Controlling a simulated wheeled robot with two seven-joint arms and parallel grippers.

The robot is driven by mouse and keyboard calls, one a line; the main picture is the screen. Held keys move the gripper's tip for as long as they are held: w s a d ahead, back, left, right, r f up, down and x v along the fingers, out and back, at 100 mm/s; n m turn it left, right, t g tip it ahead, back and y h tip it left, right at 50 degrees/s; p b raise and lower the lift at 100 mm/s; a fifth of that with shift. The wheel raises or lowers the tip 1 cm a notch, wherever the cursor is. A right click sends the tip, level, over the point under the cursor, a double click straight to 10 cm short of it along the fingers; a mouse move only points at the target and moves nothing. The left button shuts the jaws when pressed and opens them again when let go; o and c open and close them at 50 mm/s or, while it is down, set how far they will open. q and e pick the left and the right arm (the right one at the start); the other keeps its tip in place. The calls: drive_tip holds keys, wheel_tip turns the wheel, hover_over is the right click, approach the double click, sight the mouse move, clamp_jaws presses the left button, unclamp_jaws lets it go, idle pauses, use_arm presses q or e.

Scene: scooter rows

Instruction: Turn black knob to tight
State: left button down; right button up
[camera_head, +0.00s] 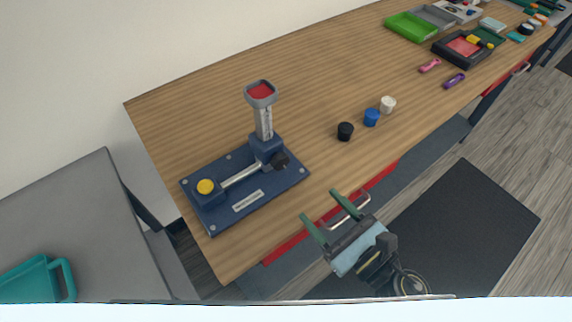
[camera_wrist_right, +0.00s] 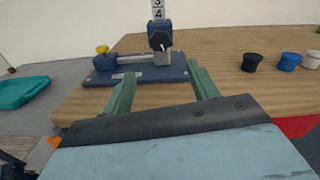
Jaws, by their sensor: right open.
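A dark blue fixture plate (camera_head: 225,226) lies on the wooden table. It carries an upright post with a red-topped head (camera_head: 261,91), a silver rod and a yellow knob (camera_head: 205,186). The black knob (camera_head: 280,160) sits on the side of the post's blue block; it also shows in the right wrist view (camera_wrist_right: 158,41), with a white mark on its face. My right gripper (camera_head: 325,210) is open and empty, off the table's front edge and apart from the knob. In the right wrist view its green fingers (camera_wrist_right: 160,80) stand either side below the knob. My left gripper does not show.
Black (camera_head: 345,131), blue (camera_head: 371,117) and white (camera_head: 388,104) small cups stand right of the fixture. A green tray (camera_head: 410,27) and other items are at the far right. A red drawer front with a handle (camera_head: 350,208) is under the table's front edge.

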sight(283, 165)
drive_tip(key=p+x, duration=0.2)
drive_tip(key=x, duration=0.9)
drive_tip(key=shift+w+r, duration=0.1)
drive_tip(key=shift+r, duration=0.05)
drive_tip(key=shift+p+x, duration=0.35)
drive_tip(key=shift+x, duration=0.45)
drive_tip(key=c, duration=1)
